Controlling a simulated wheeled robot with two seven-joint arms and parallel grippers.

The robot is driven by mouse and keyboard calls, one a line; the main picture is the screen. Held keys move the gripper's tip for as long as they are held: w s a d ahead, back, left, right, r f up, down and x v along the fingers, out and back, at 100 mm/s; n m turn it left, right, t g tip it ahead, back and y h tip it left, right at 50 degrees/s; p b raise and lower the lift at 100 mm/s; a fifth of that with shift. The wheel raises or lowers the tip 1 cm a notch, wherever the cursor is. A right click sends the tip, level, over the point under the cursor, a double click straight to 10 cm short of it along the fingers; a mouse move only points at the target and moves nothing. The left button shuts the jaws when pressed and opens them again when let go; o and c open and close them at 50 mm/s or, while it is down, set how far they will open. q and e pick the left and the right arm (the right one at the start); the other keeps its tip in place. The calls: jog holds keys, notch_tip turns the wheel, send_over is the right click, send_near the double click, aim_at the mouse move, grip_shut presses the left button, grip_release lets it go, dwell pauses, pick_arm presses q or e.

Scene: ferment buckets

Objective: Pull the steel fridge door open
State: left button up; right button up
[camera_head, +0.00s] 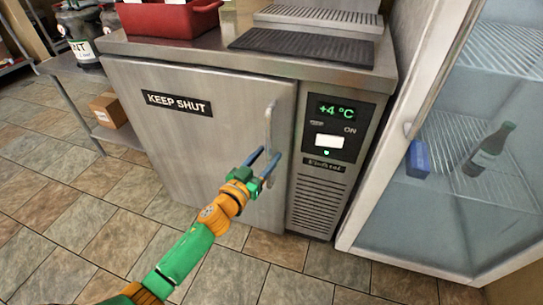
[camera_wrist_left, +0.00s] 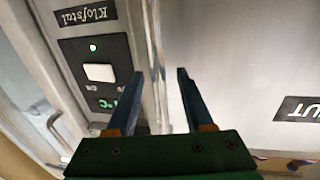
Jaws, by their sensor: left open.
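The steel fridge door (camera_head: 190,140) has a "KEEP SHUT" label and looks shut, flush beside the control panel. Its vertical bar handle (camera_head: 268,122) is on the door's right side. My left gripper (camera_head: 265,158) is open at the handle's lower part, one blue finger to each side of it in the picture. In the left wrist view, upside down, the open fingers (camera_wrist_left: 160,74) point at the narrow vertical handle (camera_wrist_left: 155,45), which shows between them. I cannot tell whether either finger touches it. The door surface (camera_wrist_left: 230,60) lies to the right there. My right gripper is not in view.
The control panel (camera_head: 338,128) reads +4 °C. A red pan (camera_head: 170,18) and a dark drip mat (camera_head: 300,46) are on top. A glass-fronted cabinet (camera_head: 440,130) stands close on the right. A cardboard box (camera_head: 108,110) is on a low shelf at left. Tiled floor before the door is clear.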

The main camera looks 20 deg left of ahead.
pick_arm(q)
jog(key=shift+w+d, duration=0.2)
jog(key=shift+w, duration=0.4)
grip_shut()
dwell(1.0)
